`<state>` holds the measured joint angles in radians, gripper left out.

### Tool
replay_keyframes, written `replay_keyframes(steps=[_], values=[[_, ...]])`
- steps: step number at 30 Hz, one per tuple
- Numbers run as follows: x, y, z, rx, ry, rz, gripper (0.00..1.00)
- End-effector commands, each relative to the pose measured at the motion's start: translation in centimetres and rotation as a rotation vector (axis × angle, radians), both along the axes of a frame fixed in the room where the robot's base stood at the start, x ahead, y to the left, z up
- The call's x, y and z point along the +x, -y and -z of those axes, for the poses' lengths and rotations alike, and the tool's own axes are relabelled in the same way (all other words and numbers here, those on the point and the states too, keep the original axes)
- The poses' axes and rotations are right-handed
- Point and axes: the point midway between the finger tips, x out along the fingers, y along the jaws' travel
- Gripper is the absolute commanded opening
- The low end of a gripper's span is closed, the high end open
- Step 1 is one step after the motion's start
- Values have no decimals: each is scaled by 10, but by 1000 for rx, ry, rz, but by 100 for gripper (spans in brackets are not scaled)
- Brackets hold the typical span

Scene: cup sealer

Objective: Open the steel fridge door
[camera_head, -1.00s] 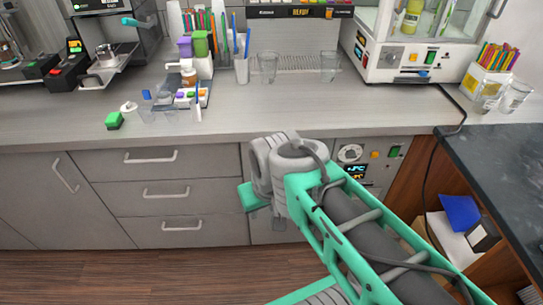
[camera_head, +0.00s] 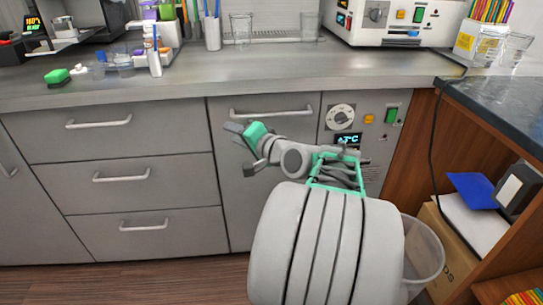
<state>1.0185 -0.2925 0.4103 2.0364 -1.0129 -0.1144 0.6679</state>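The steel fridge door (camera_head: 240,215) is a flat grey panel under the counter, with a horizontal bar handle (camera_head: 285,113) near its top edge. The door looks closed, flush with the drawer fronts to its left. My gripper (camera_head: 242,149) is in front of the door's upper left part, just below the left end of the handle. Its two grey fingers look spread apart, with nothing between them. I cannot tell how far the fingers are from the door. My arm hides the lower right of the door.
A control panel with a dial (camera_head: 342,117) and a temperature display (camera_head: 348,140) is right of the door. Grey drawers (camera_head: 125,190) are on the left. A wooden open cabinet (camera_head: 400,165) stands right, with a clear bin (camera_head: 424,255) in front. The counter (camera_head: 230,75) overhangs the door.

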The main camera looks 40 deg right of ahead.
Motion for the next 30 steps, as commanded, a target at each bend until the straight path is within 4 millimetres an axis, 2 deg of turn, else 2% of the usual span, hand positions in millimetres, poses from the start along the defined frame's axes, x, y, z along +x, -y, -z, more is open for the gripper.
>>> replay_keyframes(steps=[1,3,7,9,11,18,22,30], values=[[-13,35,32,74,88,69,34],[-32,71,30,169,214,136,34],[-61,111,19,271,366,202,34],[-66,118,13,294,400,213,34],[-63,120,9,300,408,213,34],[-19,127,1,299,405,208,34],[-1,131,-3,298,404,212,34],[7,134,-6,297,405,215,34]])
